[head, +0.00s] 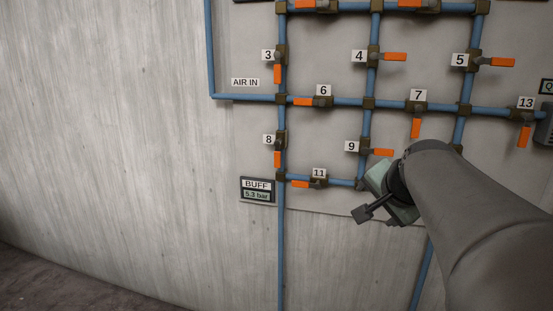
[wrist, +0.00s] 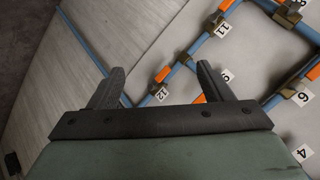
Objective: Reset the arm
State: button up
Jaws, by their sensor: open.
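My gripper (head: 368,213) is in the head view at the lower right of the pipe panel (head: 335,132), below valve 9 (head: 382,152). My arm reaches in from the right edge. In the wrist view the two dark fingers of my gripper (wrist: 160,82) stand wide apart with nothing held between them. The label 12 (wrist: 161,94) and an orange handle (wrist: 163,74) show beyond the gap. I cannot tell how far the fingers are from the panel. My arm and gripper hide the panel's lower right part.
Blue pipes carry several numbered valves with orange handles, such as valve 11 (head: 300,184), valve 7 (head: 415,128) and valve 13 (head: 523,136). A BUFF gauge (head: 257,190) reads 5.3 bar. The grey wall (head: 110,130) left of the panel is bare.

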jog(key=s+a+f+n+g+p, duration=0.1)
jog(key=s+a+n+g+p, duration=0.1)
jog(key=s+p, duration=0.4)
jog(key=s+a+f+n+g+p, duration=0.1)
jog(key=s+n+g+p, duration=0.3)
jog(key=s, duration=0.6)
jog(key=s+a+f+n+g+p, duration=0.1)
jog(key=s+a+n+g+p, duration=0.2)
jog(key=s+n+p, duration=0.2)
jog(key=s+p, duration=0.2)
jog(key=p, duration=0.1)
jog(key=shift+s+a+f+y, duration=0.25)
jog(key=shift+s+a+y, duration=0.05)
jog(key=shift+s+a, duration=0.1)
